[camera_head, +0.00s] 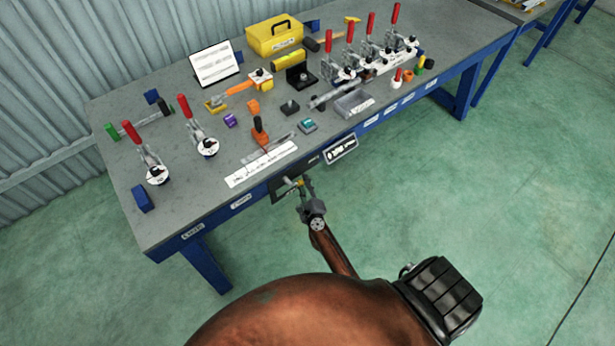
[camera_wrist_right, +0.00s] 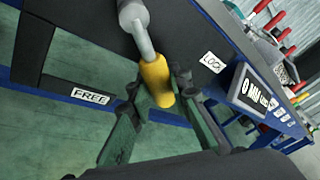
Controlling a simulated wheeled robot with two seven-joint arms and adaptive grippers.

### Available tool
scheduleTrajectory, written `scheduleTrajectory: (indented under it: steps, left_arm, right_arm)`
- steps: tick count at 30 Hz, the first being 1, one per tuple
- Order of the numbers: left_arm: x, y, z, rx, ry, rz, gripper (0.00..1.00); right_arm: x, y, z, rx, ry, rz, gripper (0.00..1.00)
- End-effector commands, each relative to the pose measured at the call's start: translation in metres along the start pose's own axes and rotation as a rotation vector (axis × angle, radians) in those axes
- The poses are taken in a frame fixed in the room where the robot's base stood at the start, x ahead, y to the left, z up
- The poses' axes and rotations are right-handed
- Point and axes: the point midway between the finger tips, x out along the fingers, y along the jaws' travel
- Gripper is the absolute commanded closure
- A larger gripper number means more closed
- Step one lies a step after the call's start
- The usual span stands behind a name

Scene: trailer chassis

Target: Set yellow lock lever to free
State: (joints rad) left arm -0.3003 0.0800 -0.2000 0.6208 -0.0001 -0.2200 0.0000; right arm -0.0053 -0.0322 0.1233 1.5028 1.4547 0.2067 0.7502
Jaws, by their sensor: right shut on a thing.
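The yellow lock lever (camera_wrist_right: 157,80) shows in the right wrist view, on a grey shaft from a round grey pivot (camera_wrist_right: 132,14) on a dark panel. Its yellow grip points down and slightly right in that view, between the FREE label (camera_wrist_right: 90,96) at left and the LOCK label (camera_wrist_right: 212,62) at right. My right gripper (camera_wrist_right: 160,98) has its fingers on both sides of the yellow grip and is shut on it. In the head view, my right gripper (camera_head: 304,192) is at the bench's front edge, partly covering the lever. My left gripper is not in view.
The grey bench top (camera_head: 110,185) holds several red-handled toggle clamps, a yellow toolbox (camera_head: 274,36), a grey tray (camera_head: 354,103) and small parts. Its blue front frame (camera_head: 215,213) runs beside my right gripper. Green floor in front of the bench is clear.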

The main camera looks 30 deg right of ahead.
Motion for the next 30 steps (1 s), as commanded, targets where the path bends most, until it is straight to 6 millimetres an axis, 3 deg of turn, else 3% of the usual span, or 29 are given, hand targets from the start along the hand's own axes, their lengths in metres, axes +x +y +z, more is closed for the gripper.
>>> scheduleTrajectory:
  steps: [1,15,30]
  left_arm:
    - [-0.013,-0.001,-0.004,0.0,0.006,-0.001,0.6]
    - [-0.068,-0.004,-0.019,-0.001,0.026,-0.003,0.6]
    - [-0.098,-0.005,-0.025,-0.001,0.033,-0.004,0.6]
  right_arm:
    - [-0.002,0.0,0.004,0.044,0.008,0.019,1.0]
    - [-0.01,0.034,0.01,0.44,0.076,0.184,1.0]
    - [-0.018,0.054,0.017,0.687,0.12,0.288,1.0]
